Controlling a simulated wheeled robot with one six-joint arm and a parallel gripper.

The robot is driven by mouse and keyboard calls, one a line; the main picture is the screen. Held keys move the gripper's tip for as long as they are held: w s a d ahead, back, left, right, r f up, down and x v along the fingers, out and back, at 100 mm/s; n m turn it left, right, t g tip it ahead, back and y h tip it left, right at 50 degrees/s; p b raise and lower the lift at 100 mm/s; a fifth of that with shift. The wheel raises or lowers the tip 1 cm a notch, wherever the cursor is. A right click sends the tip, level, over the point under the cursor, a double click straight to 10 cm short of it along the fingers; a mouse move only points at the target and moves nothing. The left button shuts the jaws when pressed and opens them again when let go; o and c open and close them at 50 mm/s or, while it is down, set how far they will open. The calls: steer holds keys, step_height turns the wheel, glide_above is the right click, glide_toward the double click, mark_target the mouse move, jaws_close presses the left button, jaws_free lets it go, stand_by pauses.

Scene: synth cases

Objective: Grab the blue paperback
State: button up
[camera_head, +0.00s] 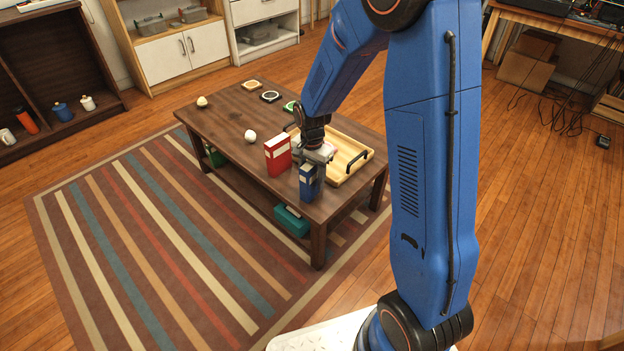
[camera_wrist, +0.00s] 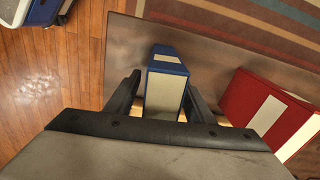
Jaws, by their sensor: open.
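The blue paperback (camera_head: 309,182) stands upright near the right front corner of the dark wooden table (camera_head: 225,121). In the wrist view the blue paperback (camera_wrist: 167,82) shows its blue cover edge and white page side between the two fingers of my gripper (camera_wrist: 162,98). My gripper (camera_head: 318,160) is open, with a finger on either side of the book. A narrow gap shows on the book's right; contact on the left is hard to tell. The lower part of the book is hidden by my gripper in the wrist view.
A red book (camera_head: 278,154) stands just left of the blue one and also shows in the wrist view (camera_wrist: 262,106). A wooden tray (camera_head: 350,166) with dark handles lies behind my gripper. White round items and small coasters sit farther left and back. A teal box (camera_head: 291,221) is below.

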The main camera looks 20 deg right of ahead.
steer(key=shift+c, duration=0.2)
jaws_close()
steer(key=shift+r, duration=0.15)
